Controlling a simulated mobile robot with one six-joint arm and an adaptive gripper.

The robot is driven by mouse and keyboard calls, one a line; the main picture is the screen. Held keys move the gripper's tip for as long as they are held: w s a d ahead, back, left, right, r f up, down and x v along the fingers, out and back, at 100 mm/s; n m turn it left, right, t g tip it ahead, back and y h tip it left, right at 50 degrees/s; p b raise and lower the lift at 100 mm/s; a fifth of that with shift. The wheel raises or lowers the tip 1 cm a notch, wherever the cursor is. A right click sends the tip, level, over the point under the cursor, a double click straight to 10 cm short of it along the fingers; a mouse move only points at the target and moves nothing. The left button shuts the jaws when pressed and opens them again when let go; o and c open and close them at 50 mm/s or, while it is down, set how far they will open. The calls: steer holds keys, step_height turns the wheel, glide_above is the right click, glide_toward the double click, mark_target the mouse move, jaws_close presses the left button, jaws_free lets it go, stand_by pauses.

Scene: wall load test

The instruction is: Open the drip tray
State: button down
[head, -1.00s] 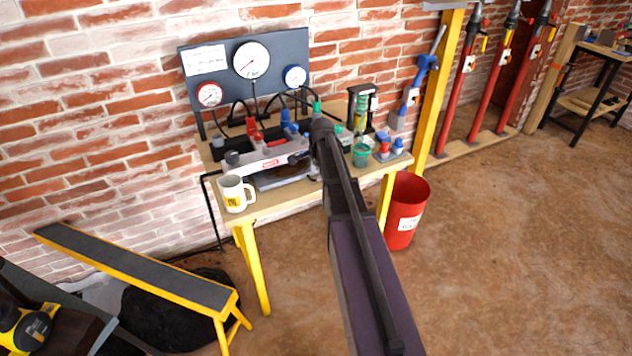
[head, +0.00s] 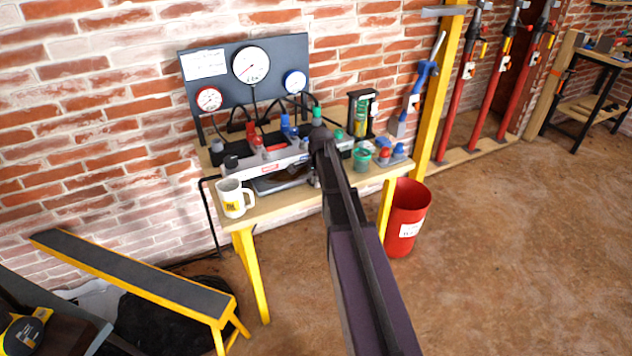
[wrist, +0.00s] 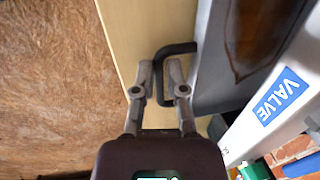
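The drip tray (head: 272,185) is a dark grey tray low on the workbench, under the pale valve body. In the wrist view the tray (wrist: 212,85) shows a brown oily stain and a black bent handle (wrist: 176,48) on its near side. My gripper (wrist: 159,75) has its two fingers on either side of the handle's long bar, with hardly any gap left, and looks shut on it. In the head view my arm hides the gripper and the handle. The pale body labelled VALVE (wrist: 285,92) is right beside the tray.
A white mug (head: 233,197) stands at the bench's front left corner. The gauge panel (head: 222,75) is behind. A red bin (head: 407,215) stands right of the bench, and a yellow-framed sloping bench (head: 130,275) stands left. Open floor lies in front and to the right.

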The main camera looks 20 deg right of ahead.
steer(key=s, duration=1.2)
steer(key=shift+s+d, duration=0.15)
steer(key=shift+s, duration=0.05)
steer(key=c, duration=0.7)
jaws_free()
steer(key=shift+w, duration=0.2)
